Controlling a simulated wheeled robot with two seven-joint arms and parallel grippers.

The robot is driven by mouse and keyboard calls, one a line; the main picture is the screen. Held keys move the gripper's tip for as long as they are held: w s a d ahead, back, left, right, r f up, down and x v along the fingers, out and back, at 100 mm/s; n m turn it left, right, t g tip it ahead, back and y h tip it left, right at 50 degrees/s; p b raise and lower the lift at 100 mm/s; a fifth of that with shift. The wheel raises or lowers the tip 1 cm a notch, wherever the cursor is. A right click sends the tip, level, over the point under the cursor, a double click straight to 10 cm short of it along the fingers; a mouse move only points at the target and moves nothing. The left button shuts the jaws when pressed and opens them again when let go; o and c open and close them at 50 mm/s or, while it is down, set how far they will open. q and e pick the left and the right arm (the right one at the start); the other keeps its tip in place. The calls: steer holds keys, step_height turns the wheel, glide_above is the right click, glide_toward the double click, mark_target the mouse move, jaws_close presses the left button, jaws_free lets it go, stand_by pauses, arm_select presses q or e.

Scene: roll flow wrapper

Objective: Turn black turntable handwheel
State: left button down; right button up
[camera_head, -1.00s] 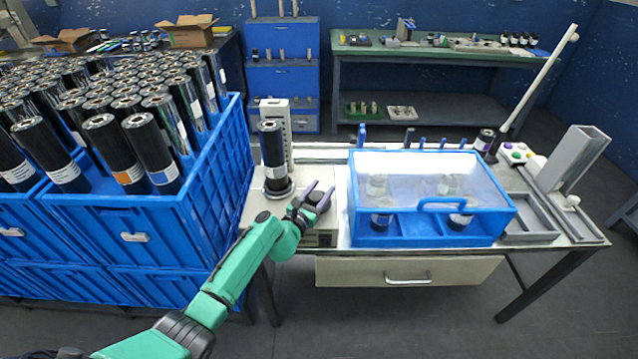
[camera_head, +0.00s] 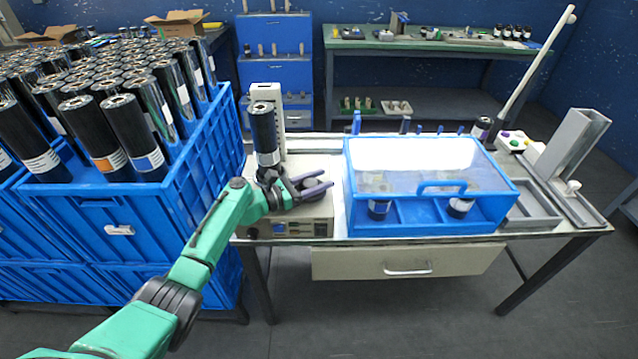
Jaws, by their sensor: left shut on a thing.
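The black handwheel (camera_head: 309,185) sits on top of the front right of the beige turntable machine (camera_head: 290,228). My left gripper (camera_head: 322,183) is shut on the handwheel, with its dark fingers pointing right along its sides. The gripper hides much of the wheel. A black roll (camera_head: 264,135) stands upright on the machine behind my gripper, and its foot is partly hidden by my wrist. My right gripper is not in view.
A blue case with a clear lid (camera_head: 430,190) stands close to the right of the gripper. Blue crates (camera_head: 130,240) full of black rolls stand on the left. A white upright post (camera_head: 268,105) rises behind the roll.

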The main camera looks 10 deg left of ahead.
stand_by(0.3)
arm_select(q)
steer(key=shift+c, duration=1.4)
jaws_free()
steer(key=v, duration=1.4)
steer(key=shift+s+a, duration=0.2)
